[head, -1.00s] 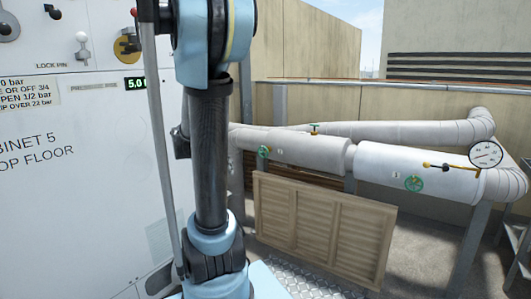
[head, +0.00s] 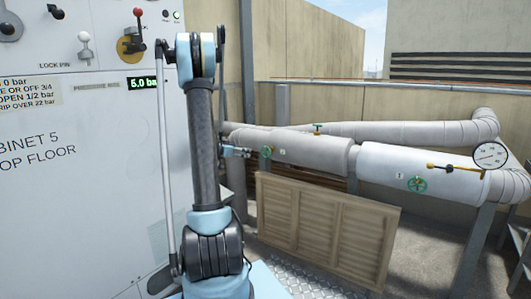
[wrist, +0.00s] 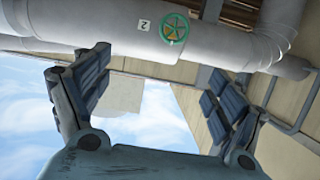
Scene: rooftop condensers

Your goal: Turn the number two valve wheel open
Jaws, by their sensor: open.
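The number two valve wheel is a small green wheel with an orange-yellow centre on the pale lagged pipe. It shows at the top of the wrist view (wrist: 174,28) beside a white tag marked 2 (wrist: 143,25), and in the head view (head: 266,152). My gripper (wrist: 155,98) is open and empty, its two dark padded fingers spread wide. The wheel lies beyond the fingers, above the gap between them in the wrist view, and nothing touches it. In the head view my gripper (head: 237,152) is small, just left of the wheel.
Another green wheel (head: 417,184) sits farther right on the pipe, below a yellow lever (head: 452,168) and a round gauge (head: 490,155). A small green handle (head: 318,128) stands on the rear pipe. A slatted wooden panel (head: 320,235) stands below. A white cabinet (head: 80,200) is close on the left.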

